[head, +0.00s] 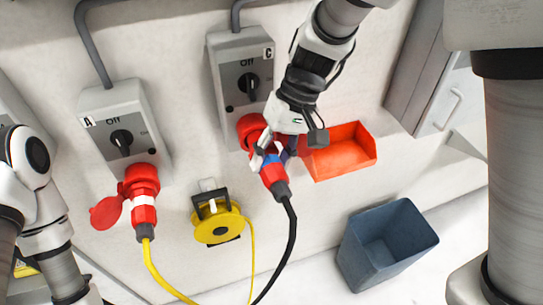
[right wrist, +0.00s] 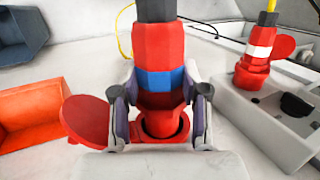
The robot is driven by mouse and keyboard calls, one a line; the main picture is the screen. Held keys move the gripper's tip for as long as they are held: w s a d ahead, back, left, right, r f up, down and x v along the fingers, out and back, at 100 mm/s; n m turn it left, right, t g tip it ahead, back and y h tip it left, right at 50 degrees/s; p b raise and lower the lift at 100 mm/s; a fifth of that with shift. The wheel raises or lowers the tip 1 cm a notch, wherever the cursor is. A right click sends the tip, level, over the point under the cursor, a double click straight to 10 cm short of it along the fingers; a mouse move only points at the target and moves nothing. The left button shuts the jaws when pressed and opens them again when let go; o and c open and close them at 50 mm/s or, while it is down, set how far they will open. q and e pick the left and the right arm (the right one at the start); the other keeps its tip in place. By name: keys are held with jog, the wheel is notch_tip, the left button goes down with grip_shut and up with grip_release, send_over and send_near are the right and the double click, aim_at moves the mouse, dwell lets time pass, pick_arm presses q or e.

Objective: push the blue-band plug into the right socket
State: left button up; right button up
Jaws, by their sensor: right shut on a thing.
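The blue-band plug (head: 271,172) is red with a black cable and hangs at the right socket (head: 250,127) under the switch box marked C. My right gripper (head: 280,150) is shut on it. In the right wrist view the gripper's fingers (right wrist: 160,110) stand on both sides of the plug (right wrist: 158,45), near its blue band. The plug's end is at the mouth of the red socket (right wrist: 165,124), whose round opening shows partly below it. I cannot tell how far in it sits. The socket's lid (right wrist: 86,118) is swung open to the left. My left gripper is out of view.
Left of it, switch box A (head: 121,125) has a white-band plug (head: 143,208) in its socket, with a yellow cable. A yellow reel (head: 217,225) is on the wall between. An orange bin (head: 345,160) is close right of my gripper; a blue bin (head: 385,245) stands lower right.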

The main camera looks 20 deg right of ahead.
jog(key=shift+w+a+r+p, duration=0.1)
jog(key=shift+w+p, duration=0.85)
jog(key=shift+w, duration=0.8)
dwell(1.3)
jog(key=o, duration=0.5)
jog(key=shift+o, duration=0.2)
jog(key=o, duration=0.8)
jog(key=shift+a, duration=0.2)
jog(key=shift+d, duration=0.1)
